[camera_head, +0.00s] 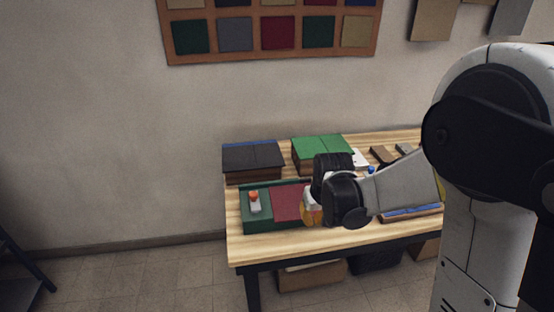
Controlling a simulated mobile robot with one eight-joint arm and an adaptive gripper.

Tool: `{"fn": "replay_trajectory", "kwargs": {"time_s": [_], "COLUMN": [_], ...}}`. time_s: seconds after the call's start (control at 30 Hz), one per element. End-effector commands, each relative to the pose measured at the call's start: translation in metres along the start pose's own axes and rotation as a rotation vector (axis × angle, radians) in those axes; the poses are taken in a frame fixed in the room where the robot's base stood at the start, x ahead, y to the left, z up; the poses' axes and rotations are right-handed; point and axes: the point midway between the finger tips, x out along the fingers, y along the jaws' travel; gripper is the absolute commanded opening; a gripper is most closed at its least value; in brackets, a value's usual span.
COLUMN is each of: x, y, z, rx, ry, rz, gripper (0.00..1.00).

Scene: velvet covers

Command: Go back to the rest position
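My arm reaches in from the right over a wooden table (290,242). My gripper (312,210) is at the arm's end, low over the table's left part. It is mostly hidden behind the black wrist, so its fingers do not show clearly. A yellow-orange and white patch shows at the gripper; I cannot tell what it is. Just left of the gripper is a green tray (262,221) with a dark red piece (287,203) in it. A small grey and orange item (254,201) stands in the tray's left part.
A dark stack (252,160) and a green-topped stack (322,148) stand at the table's back. Small brown blocks (382,154) lie further right. A cardboard box (312,277) is under the table. The wall carries a swatch board (270,50).

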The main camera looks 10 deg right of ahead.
Motion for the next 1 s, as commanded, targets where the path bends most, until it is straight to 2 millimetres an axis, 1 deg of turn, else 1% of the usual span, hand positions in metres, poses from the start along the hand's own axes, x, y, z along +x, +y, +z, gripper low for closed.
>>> {"fn": "replay_trajectory", "kwargs": {"time_s": [0.07,0.17,0.27,0.3,0.37,0.4,0.5,0.6,0.7,0.8,0.9,1.0], "x": [-0.003,-0.018,-0.049,-0.063,-0.085,-0.099,-0.129,-0.152,-0.168,-0.177,-0.181,-0.183], "y": [0.000,-0.002,-0.005,-0.007,-0.009,-0.011,-0.015,-0.018,-0.020,-0.022,-0.023,-0.024], "z": [0.001,0.005,0.014,0.019,0.029,0.037,0.058,0.082,0.105,0.125,0.138,0.145], "rx": [0.000,0.000,-0.001,-0.001,-0.001,-0.001,-0.001,-0.001,-0.001,-0.001,0.000,0.000], "ry": [0.003,0.017,0.049,0.067,0.095,0.113,0.161,0.206,0.251,0.286,0.311,0.324], "rz": [0.000,0.001,0.002,0.003,0.004,0.004,0.005,0.004,0.004,0.003,0.001,0.001], "gripper": [0.00,0.00,0.00,0.00,0.00,0.00,0.00,0.00,0.00,0.00,0.00,0.00]}}
